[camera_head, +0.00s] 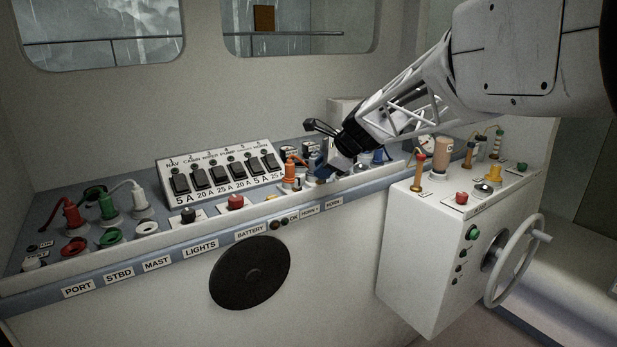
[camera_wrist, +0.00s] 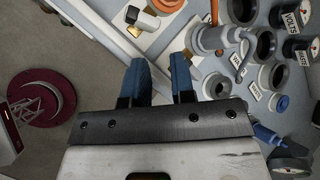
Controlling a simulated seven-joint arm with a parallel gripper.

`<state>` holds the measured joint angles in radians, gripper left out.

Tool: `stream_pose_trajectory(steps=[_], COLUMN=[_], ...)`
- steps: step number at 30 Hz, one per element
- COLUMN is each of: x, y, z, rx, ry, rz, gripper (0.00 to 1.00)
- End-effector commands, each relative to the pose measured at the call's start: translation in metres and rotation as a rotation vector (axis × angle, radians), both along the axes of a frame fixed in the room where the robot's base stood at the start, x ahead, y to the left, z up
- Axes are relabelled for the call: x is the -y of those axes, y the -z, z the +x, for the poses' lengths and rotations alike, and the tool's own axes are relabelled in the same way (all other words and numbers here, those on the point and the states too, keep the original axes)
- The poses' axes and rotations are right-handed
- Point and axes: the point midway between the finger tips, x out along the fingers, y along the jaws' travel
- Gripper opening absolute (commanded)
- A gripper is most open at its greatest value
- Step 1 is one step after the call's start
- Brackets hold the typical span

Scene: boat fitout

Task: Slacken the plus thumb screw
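I cannot make out a thumb screw with a plus mark in either view. My gripper (camera_head: 323,168) reaches down over the console (camera_head: 330,187), right of an orange plug (camera_head: 290,171). The spot under my gripper is hidden in the head view.
A breaker panel (camera_head: 221,177) and red, green and white plugs stand to the left. Round sockets and gauges (camera_wrist: 293,48) crowd the right of the wrist view. A side box (camera_head: 440,250) carries a handwheel (camera_head: 514,261). A black round disc (camera_head: 250,272) is on the front face.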

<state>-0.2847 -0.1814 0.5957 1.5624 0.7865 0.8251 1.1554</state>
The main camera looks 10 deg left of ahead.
Motion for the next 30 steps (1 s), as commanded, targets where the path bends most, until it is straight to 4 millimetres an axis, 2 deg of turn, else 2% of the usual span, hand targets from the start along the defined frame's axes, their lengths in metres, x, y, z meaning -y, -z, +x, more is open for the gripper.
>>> stream_pose_trajectory(steps=[6,16,24,30], x=[-0.024,-0.047,-0.062,-0.068], y=[0.002,-0.004,-0.024,-0.038], z=[-0.015,-0.030,-0.032,-0.030], rx=[0.062,0.166,0.263,0.310], ry=[-0.198,-0.483,-0.678,-0.750], rz=[-0.214,-0.567,-0.870,-1.011], gripper=[0.23,0.23,0.23,0.23])
